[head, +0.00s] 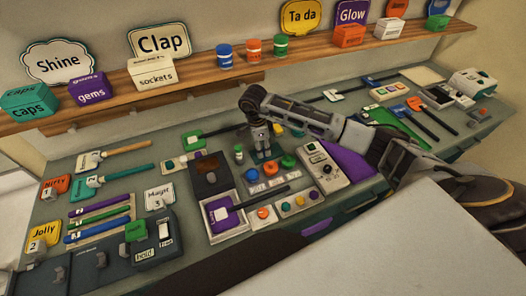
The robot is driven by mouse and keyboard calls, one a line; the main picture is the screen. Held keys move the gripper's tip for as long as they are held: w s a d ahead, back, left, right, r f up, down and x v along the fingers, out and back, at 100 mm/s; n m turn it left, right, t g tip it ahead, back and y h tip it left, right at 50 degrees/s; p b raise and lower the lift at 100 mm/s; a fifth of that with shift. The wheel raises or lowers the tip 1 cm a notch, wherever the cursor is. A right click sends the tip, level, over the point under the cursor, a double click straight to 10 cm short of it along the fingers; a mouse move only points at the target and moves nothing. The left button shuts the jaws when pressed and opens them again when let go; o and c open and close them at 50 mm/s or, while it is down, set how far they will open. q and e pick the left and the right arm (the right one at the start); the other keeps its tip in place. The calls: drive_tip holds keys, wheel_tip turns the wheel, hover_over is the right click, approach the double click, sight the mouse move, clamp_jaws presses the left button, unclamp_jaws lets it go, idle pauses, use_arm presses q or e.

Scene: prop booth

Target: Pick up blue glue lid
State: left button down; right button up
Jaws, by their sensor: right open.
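A small round blue lid (253,175) sits in a short row near the middle of the bench, beside a red-orange lid (271,169) and a green lid (288,161). It looks like the blue glue lid; any lettering is too small to read. My right gripper (265,155) comes in from the right and points down just behind this row. It is open, with nothing visible between its fingers, and appears apart from the blue lid. My left gripper is out of view.
A small green-topped bottle (239,154) stands left of my right gripper. A dark box (209,175) is left of the lids, and a grey control box (325,168) is to the right. Blue (224,54), orange and green jars stand on the shelf (190,82) behind.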

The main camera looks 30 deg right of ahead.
drive_tip(key=shift+f, duration=0.45)
clamp_jaws()
